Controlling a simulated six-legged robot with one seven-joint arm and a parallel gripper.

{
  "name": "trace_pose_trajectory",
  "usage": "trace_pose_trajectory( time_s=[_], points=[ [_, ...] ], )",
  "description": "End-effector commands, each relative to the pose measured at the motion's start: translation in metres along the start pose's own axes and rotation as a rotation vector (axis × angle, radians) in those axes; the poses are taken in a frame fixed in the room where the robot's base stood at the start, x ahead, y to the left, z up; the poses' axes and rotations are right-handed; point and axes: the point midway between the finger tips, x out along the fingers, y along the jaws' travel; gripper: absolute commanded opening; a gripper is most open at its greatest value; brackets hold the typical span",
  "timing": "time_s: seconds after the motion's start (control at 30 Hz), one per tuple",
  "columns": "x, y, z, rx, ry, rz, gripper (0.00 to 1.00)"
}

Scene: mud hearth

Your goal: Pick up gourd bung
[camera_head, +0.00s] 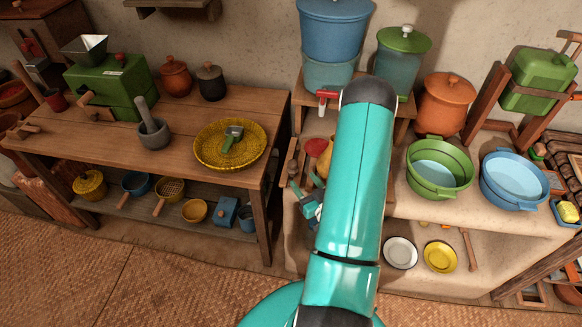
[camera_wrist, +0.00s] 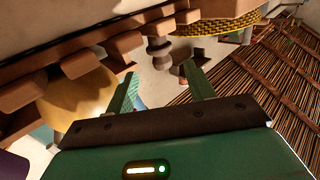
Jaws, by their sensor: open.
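My gripper (camera_wrist: 159,69) is open, with its two green fingers apart and nothing seen held between them. In the wrist view a small brown, turned knob-like piece (camera_wrist: 160,48) lies beyond the fingertips, near the middle of the gap; it may be the gourd bung, but I cannot be sure. A large rounded yellow-tan body (camera_wrist: 78,100), possibly the gourd, is close on the left of that view, beside the left finger. In the head view a yellow-orange vessel (camera_head: 323,165) is partly hidden behind my arm. My gripper (camera_head: 309,205) shows only partly there, low beside it.
A wooden table (camera_head: 90,135) on the left holds a yellow basket (camera_head: 203,158), a mortar (camera_head: 153,134) and a green mill (camera_head: 112,88). A green basin (camera_head: 440,190) and blue basin (camera_head: 514,200) stand right of my arm. The matted floor (camera_head: 150,285) at front left is clear.

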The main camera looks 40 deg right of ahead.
Motion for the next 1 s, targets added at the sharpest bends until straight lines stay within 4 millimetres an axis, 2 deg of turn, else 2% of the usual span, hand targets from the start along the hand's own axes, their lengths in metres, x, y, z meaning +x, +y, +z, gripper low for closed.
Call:
trace_pose_trajectory(
  time_s=[0.1,0.27,0.6,0.87,0.97,1.0],
  points=[
    [0.019,0.0,0.0,-0.001,0.001,-0.001,0.54],
    [0.031,-0.001,0.0,-0.001,-0.001,-0.002,0.54],
    [0.08,-0.003,-0.001,-0.001,0.0,-0.002,0.54],
    [0.084,-0.003,-0.001,0.0,-0.001,-0.001,0.54],
    [0.083,-0.003,-0.001,0.0,-0.001,-0.001,0.38],
    [0.083,-0.003,-0.001,0.0,-0.001,-0.001,0.3]
  ],
)
